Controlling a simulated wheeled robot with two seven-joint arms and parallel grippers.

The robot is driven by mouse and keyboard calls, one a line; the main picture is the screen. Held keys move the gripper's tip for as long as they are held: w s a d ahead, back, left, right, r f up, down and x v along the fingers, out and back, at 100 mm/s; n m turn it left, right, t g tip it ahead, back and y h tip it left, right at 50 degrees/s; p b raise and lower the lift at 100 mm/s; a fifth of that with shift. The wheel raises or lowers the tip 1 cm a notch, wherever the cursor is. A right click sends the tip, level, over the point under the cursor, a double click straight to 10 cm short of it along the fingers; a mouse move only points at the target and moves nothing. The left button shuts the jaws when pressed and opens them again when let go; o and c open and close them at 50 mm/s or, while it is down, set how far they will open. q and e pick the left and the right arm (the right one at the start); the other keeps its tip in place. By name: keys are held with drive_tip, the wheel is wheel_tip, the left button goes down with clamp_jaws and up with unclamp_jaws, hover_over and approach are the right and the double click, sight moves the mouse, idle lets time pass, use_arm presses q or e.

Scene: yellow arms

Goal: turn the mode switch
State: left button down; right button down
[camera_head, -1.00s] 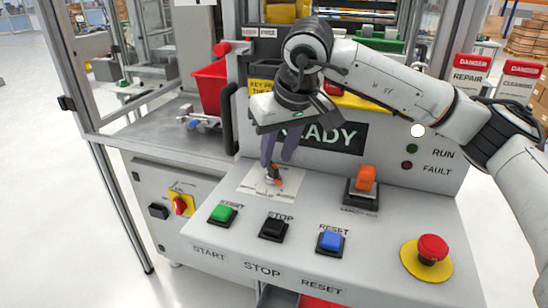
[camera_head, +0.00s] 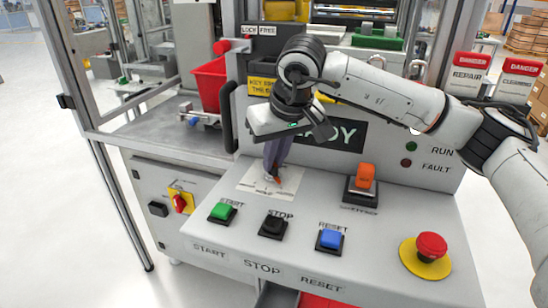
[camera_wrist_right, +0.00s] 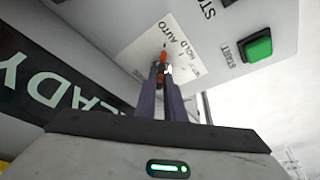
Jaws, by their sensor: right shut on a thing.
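The mode switch (camera_head: 276,179) is a small knob with an orange pointer on a white label plate (camera_head: 255,187) at the left of the sloped console. It also shows in the right wrist view (camera_wrist_right: 164,56), near the words HOLD and AUTO. My right gripper (camera_head: 272,174) reaches down over it, and its two dark fingers are shut on the switch knob. The fingers hide most of the knob in the head view. In the right wrist view the fingers (camera_wrist_right: 161,78) close around the knob just below the orange tip. My left gripper is not in view.
Green START (camera_head: 222,212), black STOP (camera_head: 272,226) and blue RESET (camera_head: 330,239) buttons line the console front. An orange rocker switch (camera_head: 365,178) and a red emergency stop (camera_head: 431,247) sit to the right. A READY display (camera_head: 345,137) stands behind my gripper.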

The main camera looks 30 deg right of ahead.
drive_tip(key=shift+m, duration=0.3)
drive_tip(key=m, duration=0.1)
drive_tip(key=m+h, duration=0.1)
drive_tip(key=m, duration=0.1)
drive_tip(key=shift+a+m+h, duration=0.2)
drive_tip(key=shift+m+h, duration=0.1)
drive_tip(key=m+g+h, duration=0.1)
drive_tip(key=m, duration=0.3)
drive_tip(key=shift+w, duration=0.15)
drive_tip(key=shift+a+m, duration=0.1)
drive_tip(key=shift+m, duration=0.2)
drive_tip(key=c, duration=1.8)
unclamp_jaws()
drive_tip(key=shift+c, duration=0.2)
drive_tip(key=v, duration=1)
drive_tip(key=shift+a+r, duration=0.15)
drive_tip(key=shift+r, duration=0.05)
